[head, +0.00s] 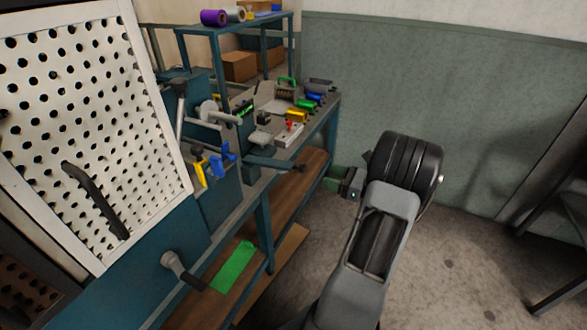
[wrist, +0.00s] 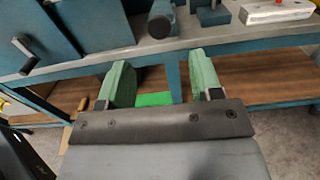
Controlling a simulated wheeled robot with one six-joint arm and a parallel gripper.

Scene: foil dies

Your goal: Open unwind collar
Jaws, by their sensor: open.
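My gripper (head: 337,178) is off the front edge of the bench in the head view, to the right of a dark bar with a black end (head: 298,168). In the wrist view my gripper (wrist: 162,75) has its two green fingers wide apart with nothing between them. Beyond the fingers, the dark round end of a bar (wrist: 158,24) points toward me, apart from them. The foil machine (head: 215,115) on the bench has a pale spindle and an upright lever. I cannot tell for sure which part is the unwind collar.
The bench (head: 265,180) also holds several coloured dies (head: 297,115) and a pale block with a red part (head: 289,135). A white perforated panel (head: 140,100) with a black handle stands at left. A green sheet (head: 233,266) lies on the lower shelf.

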